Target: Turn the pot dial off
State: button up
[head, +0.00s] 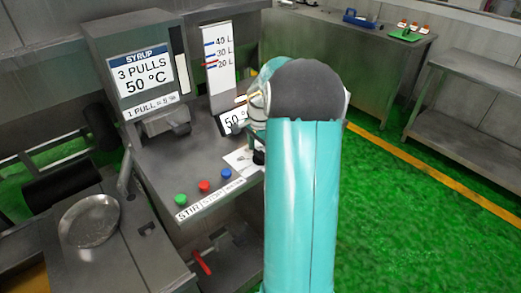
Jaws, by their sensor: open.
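A white label plate (241,161) lies on the steel console, left of my arm. A small dark knob-like part shows at its right edge, partly covered; I cannot tell whether it is the pot dial or a part of my gripper. A small display reading "50" (234,121) stands just behind the plate, its right side hidden by my arm. My gripper (253,136) is mostly hidden beside my turquoise arm, close above the plate. It is open, and I see nothing held. Contact with the dial cannot be made out.
Green (180,199), red (204,186) and blue (226,174) buttons line the console's front edge. A syrup dispenser (137,72) stands behind left. A round metal dish (90,221) sits at lower left. A red-handled valve (202,263) is below. Green floor (400,220) is free at right.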

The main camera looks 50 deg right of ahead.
jog(key=c, duration=1)
jog(key=shift+n, duration=0.4)
jog(key=n, duration=0.3)
jog(key=shift+a+n, duration=0.1)
jog(key=shift+n, duration=0.2)
jog(key=n, duration=0.9)
jog(key=shift+a, duration=0.1)
jog(key=n, duration=0.4)
jog(key=shift+s+n, duration=0.1)
jog(key=shift+n, duration=0.2)
